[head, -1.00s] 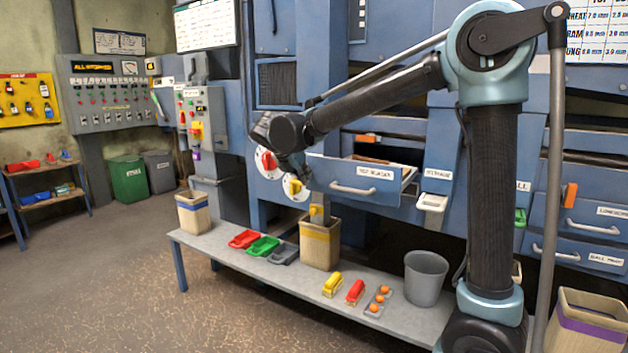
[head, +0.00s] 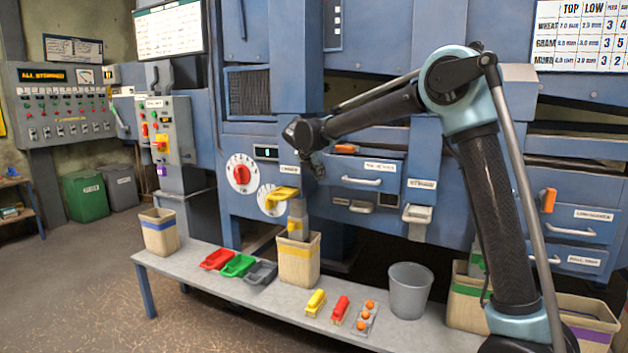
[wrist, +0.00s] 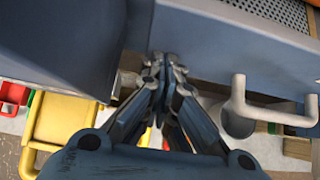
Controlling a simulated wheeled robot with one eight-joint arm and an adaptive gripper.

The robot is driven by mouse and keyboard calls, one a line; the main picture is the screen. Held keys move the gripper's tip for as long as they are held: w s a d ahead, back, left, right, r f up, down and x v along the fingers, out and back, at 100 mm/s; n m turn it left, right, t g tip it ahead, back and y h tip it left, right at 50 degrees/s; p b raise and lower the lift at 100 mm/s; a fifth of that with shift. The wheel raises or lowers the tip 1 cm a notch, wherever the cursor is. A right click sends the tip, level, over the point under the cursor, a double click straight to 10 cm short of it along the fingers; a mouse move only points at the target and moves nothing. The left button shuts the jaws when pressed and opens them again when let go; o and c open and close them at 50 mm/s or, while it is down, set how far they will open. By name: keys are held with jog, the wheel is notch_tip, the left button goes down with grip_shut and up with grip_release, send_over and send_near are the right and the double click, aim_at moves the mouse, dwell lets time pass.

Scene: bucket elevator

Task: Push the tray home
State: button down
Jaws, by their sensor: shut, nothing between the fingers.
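The tray (head: 372,170) is a blue drawer with a pale label and a light bar handle (head: 361,181). In the head view its front sits close to the machine face; I cannot tell if it is fully flush. In the wrist view the tray front (wrist: 222,72) runs across the right, with its handle (wrist: 268,108) sticking out. My gripper (head: 317,172) is at the left end of the tray front. In the wrist view its fingers (wrist: 164,66) are shut and empty, with the tips close to the tray front; contact is unclear.
The bench (head: 215,283) holds small scoops, a grey bucket (head: 409,290) and other items. A perforated surface (wrist: 265,14) shows beyond the tray front. A blue block (wrist: 70,45) fills the upper left.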

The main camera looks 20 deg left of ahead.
jog(key=w, duration=0.9)
jog(key=shift+w+d, duration=0.1)
jog(key=shift+d, duration=0.25)
jog(key=shift+w+r, duration=0.1)
jog(key=shift+w, duration=0.2)
